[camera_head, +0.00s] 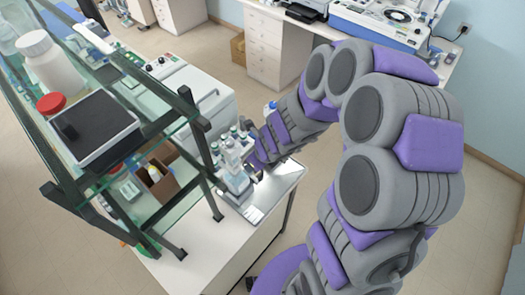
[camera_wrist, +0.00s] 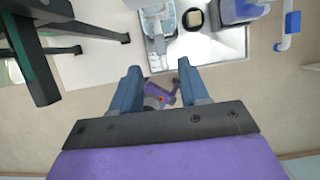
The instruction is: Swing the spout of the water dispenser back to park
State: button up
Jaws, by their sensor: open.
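In the wrist view my gripper (camera_wrist: 160,82) is open, with its two blue fingers apart and nothing between them. The fingers point toward the near edge of a shiny metal tray (camera_wrist: 222,47). In the head view my gripper is mostly hidden behind my own arm, close to clear bottles (camera_head: 236,180) on the tray (camera_head: 266,196). I cannot clearly pick out the water dispenser. A white and blue bent tube (camera_wrist: 289,30) at the upper right of the wrist view may be its spout, apart from my fingers.
A dark-framed glass shelf (camera_head: 150,125) rises left of my arm. A white bench with drawers (camera_head: 272,48) stands behind. Floor is open at right.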

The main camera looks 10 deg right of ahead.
jog(key=v, duration=0.7)
jog(key=shift+r, duration=0.35)
jog(key=shift+s, duration=0.2)
dwell(0.3)
jog(key=s+a+f+n+g+y+b, duration=0.1)
jog(key=s+f+n+b, duration=0.3)
jog(key=s+n+b, duration=0.3)
jog(key=s+a+f+n+g+b, duration=0.25)
jog(key=s+n+b, duration=0.25)
jog(key=n+b, duration=0.3)
jog(key=s+d+f+n+g+h+b, duration=0.1)
jog(key=s+d+f+n+h+b, duration=0.1)
jog(key=s+d+f+n+b, duration=0.2)
jog(key=s+d+f+n+h+b, duration=0.1)
jog(key=s+d+f+n+b, duration=0.3)
jog(key=s+d+n+b, duration=0.2)
jog(key=s+n+b, duration=0.2)
jog(key=n, duration=0.1)
jog(key=shift+s+f+g+h, duration=0.3)
jog(key=shift+g+h, duration=0.05)
jog(key=shift+h, duration=0.05)
